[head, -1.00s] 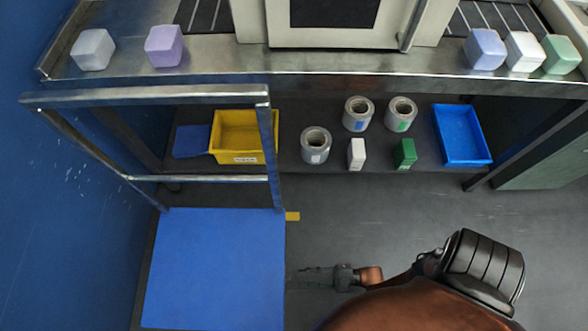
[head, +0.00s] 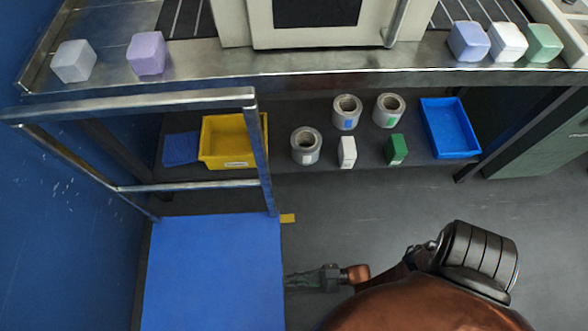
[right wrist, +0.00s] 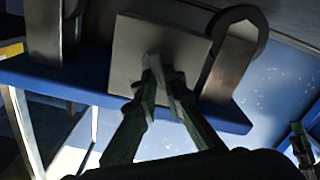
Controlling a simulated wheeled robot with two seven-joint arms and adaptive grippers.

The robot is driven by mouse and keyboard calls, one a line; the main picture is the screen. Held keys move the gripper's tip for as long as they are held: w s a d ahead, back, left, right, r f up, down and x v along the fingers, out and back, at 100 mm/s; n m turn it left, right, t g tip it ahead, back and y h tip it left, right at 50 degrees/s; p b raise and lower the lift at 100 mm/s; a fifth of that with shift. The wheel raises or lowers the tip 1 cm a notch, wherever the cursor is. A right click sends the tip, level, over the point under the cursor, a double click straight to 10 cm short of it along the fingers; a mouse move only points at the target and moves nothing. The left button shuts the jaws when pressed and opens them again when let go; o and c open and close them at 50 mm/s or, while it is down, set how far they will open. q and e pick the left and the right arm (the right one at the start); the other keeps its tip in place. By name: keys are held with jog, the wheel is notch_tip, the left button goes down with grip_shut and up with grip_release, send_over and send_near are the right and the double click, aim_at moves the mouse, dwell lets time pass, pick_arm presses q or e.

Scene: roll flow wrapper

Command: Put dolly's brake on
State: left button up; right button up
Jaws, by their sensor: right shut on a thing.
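The dolly has a flat blue deck (head: 215,275) at the lower left and a grey metal handle frame (head: 190,186) at its far end. My right gripper (head: 290,281) is low beside the deck's right edge. In the right wrist view my right gripper (right wrist: 160,78) has its fingertips together at a grey metal plate (right wrist: 128,55) by the blue deck edge (right wrist: 60,82). It is shut on a small part there, mostly hidden by the fingers; I cannot tell whether this is the brake. My left gripper is out of view.
A yellow tab (head: 287,218) lies by the deck's far right corner; I cannot tell what it belongs to. Beyond are a yellow bin (head: 228,160), a blue bin (head: 450,143) and several rolls and boxes on the lower shelf. Floor right of the dolly (head: 350,220) is clear.

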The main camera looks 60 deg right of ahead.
jog(key=shift+d+m, duration=0.1)
jog(key=shift+m, duration=0.2)
grip_shut()
jog(key=m, duration=0.5)
jog(key=shift+w+d, duration=0.2)
jog(key=shift+d, duration=0.05)
jog(key=m, duration=0.6)
jog(key=shift+w+d, duration=0.2)
jog(key=shift+d, duration=0.1)
jog(key=shift+m, duration=0.3)
jog(key=o, duration=0.7)
grip_release()
jog(key=shift+a, duration=0.1)
jog(key=shift+s, duration=0.1)
jog(key=v, duration=1.1)
jog(key=shift+s+d, duration=0.25)
jog(key=shift+d, duration=0.1)
